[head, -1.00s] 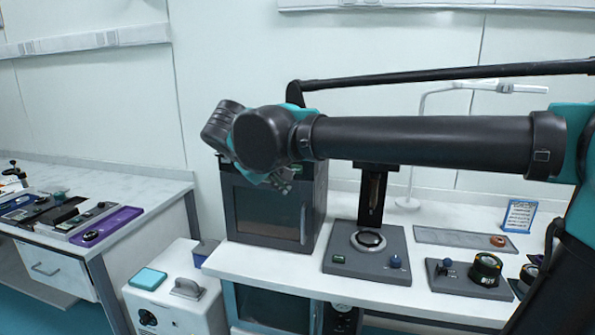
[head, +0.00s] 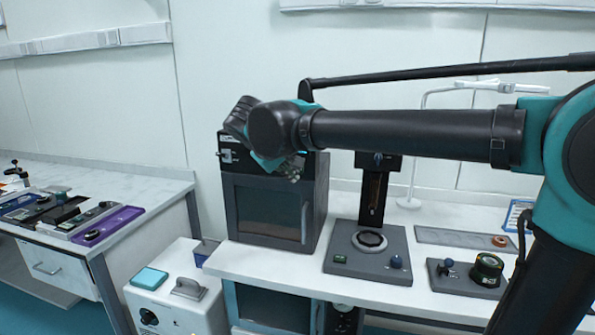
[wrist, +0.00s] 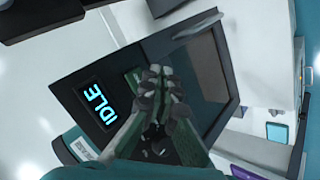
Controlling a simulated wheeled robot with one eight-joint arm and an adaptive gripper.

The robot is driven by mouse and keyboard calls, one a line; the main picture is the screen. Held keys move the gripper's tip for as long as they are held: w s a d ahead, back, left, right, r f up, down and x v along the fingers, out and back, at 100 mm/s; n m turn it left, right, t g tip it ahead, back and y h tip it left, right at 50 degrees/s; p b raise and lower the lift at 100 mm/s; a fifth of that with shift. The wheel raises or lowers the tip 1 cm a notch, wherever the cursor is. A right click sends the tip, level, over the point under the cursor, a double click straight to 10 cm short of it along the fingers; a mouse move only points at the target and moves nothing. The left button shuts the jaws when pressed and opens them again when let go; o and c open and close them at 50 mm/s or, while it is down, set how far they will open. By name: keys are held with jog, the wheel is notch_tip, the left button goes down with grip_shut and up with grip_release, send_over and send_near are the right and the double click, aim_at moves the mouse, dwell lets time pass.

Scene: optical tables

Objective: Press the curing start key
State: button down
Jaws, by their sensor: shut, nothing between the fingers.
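The dark curing box (head: 272,210) stands on the left end of the white bench. In the wrist view, its front (wrist: 205,70) appears turned, with a lit display reading IDLE (wrist: 97,105) on its panel. My gripper (head: 293,172) is shut and empty at the box's upper front. In the wrist view, the closed fingertips (wrist: 155,78) lie over the panel beside the display. A greenish patch shows by the fingertips, but I cannot tell if it is the start key. I cannot tell whether the fingertips touch the panel.
Right of the box stands a grey station (head: 340,260) with a ring, a green key and a blue knob. A small dark unit (head: 470,275) and a flat tray (head: 450,238) lie further right. A white cabinet (head: 175,305) stands at lower left, beside another table (head: 150,190).

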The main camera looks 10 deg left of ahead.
jog(key=shift+w+d, duration=0.1)
jog(key=shift+w, duration=0.85)
jog(key=shift+w, duration=0.2)
dwell(0.7)
jog(key=shift+w, duration=0.2)
jog(key=shift+w, duration=0.4)
dwell(0.7)
jog(key=shift+s, duration=0.85)
jog(key=s, duration=0.5)
jog(key=shift+a, duration=0.2)
